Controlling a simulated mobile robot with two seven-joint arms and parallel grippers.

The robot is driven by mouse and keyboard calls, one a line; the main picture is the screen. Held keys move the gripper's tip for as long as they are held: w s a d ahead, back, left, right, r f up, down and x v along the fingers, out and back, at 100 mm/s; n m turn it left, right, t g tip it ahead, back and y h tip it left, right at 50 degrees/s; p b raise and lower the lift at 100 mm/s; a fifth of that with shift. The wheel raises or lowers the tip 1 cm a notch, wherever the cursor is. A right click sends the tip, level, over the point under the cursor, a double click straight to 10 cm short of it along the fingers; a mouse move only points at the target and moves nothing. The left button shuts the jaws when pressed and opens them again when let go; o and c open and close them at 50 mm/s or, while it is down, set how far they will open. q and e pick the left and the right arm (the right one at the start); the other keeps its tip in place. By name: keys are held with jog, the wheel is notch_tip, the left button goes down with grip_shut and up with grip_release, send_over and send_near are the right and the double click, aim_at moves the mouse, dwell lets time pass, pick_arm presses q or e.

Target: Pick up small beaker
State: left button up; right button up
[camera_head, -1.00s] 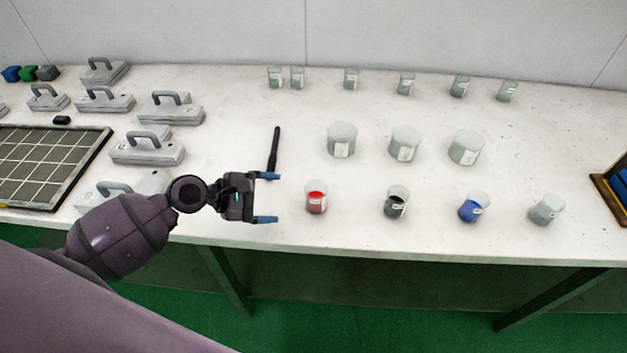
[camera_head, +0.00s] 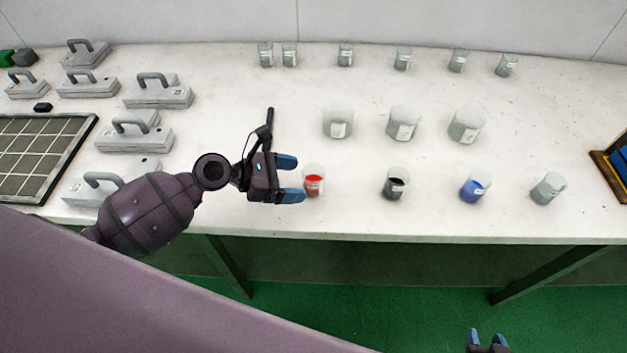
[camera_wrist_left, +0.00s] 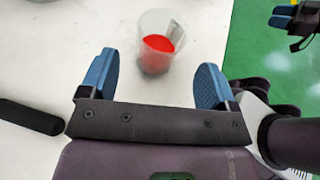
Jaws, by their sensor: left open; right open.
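Small beakers stand in a front row on the white table. One holds red liquid (camera_head: 313,183), one black (camera_head: 395,186), one blue (camera_head: 473,187), and one looks empty (camera_head: 548,189). More small beakers (camera_head: 345,55) stand in a back row. My left gripper (camera_head: 295,179) is open just left of the red beaker, its fingertips close to it. In the left wrist view the red beaker (camera_wrist_left: 158,42) lies ahead of the gap between the two blue fingers (camera_wrist_left: 155,80), with nothing held. My right gripper (camera_head: 487,340) is open and empty below the table's front edge.
Three larger beakers (camera_head: 403,123) stand mid-table behind the front row. A black rod-like object (camera_head: 269,124) lies behind my left gripper. Grey handled blocks (camera_head: 157,92) and a gridded tray (camera_head: 92,122) fill the left. A rack (camera_head: 597,162) stands at the right edge.

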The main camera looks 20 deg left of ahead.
pick_arm(q)
jog(key=shift+w+d+f, duration=0.1)
jog(key=shift+d+f, duration=0.15)
jog(key=shift+f, duration=0.05)
jog(key=x, duration=0.2)
jog(key=b+x, duration=0.1)
jog(key=x, duration=0.1)
jog(key=shift+w+d+f, duration=0.1)
jog(key=shift+w+f, duration=0.05)
jog(key=shift+f, duration=0.25)
jog(key=c, duration=1)
jog(key=shift+r, duration=0.2)
notch_tip(320, 180, up, 18)
jog(key=p, duration=0.6)
notch_tip(320, 180, up, 5)
jog(key=p, duration=0.5)
send_over(312, 182)
jog(key=w, duration=0.2)
jog(key=shift+w+a+r+p, duration=0.15)
jog(key=shift+r+p, duration=0.65)
jog(key=shift+r, duration=0.9)
jog(key=shift+a+r+p, duration=0.25)
jog(key=shift+r+p, duration=0.55)
jog(key=shift+r, duration=0.85)
pick_arm(e)
notch_tip(312, 182, up, 12)
jog(key=shift+s+d, duration=0.15)
jog(key=shift+s, duration=0.1)
